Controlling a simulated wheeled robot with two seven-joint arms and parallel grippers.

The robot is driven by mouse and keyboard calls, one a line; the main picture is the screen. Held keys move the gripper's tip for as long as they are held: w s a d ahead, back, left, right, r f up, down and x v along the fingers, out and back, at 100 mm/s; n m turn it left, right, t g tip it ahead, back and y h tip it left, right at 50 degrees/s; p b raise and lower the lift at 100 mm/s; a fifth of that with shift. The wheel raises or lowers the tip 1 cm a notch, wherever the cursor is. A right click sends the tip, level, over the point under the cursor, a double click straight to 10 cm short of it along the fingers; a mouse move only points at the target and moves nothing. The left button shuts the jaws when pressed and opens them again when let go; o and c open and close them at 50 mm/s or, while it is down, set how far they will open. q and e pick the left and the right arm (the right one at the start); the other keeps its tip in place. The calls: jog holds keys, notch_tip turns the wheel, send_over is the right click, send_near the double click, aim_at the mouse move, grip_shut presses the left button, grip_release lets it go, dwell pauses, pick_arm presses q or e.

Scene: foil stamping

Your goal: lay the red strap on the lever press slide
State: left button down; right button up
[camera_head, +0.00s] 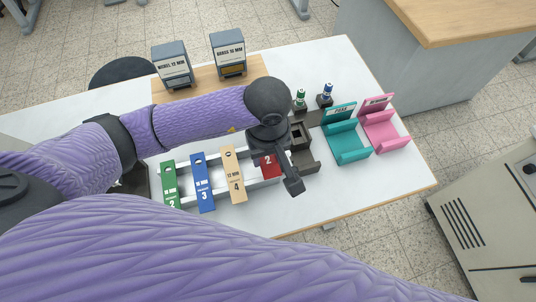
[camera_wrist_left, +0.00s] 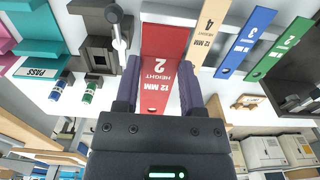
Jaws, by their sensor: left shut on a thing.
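The red strap (camera_wrist_left: 163,65), marked 2, HEIGHT and 12 MM, lies between the two fingers of my left gripper (camera_wrist_left: 160,82), which is shut on it. In the head view, only part of the red strap (camera_head: 268,165) shows below my left gripper (camera_head: 268,148). I cannot tell whether the strap is clear of the white rack (camera_head: 262,186). The dark lever press (camera_head: 307,160) stands just right of the strap in the head view. It also shows in the wrist view (camera_wrist_left: 98,48), left of the strap. My gripper partly hides its slide. My right gripper is not in view.
Green (camera_head: 170,184), blue (camera_head: 202,182) and tan (camera_head: 233,174) straps stand left of the red one. A teal tray (camera_head: 347,145) and a pink tray (camera_head: 381,131) stand to the right. Two small bottles (camera_head: 326,94) and two labelled boxes (camera_head: 172,65) are behind.

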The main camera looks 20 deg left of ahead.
aim_at(268, 160)
pick_arm(q)
jog(key=shift+r, duration=0.1)
jog(key=shift+r+p, duration=1.15)
jog(key=shift+r, duration=0.2)
jog(key=shift+r+p, duration=0.95)
jog(key=shift+r, duration=0.65)
jog(key=shift+f, duration=0.1)
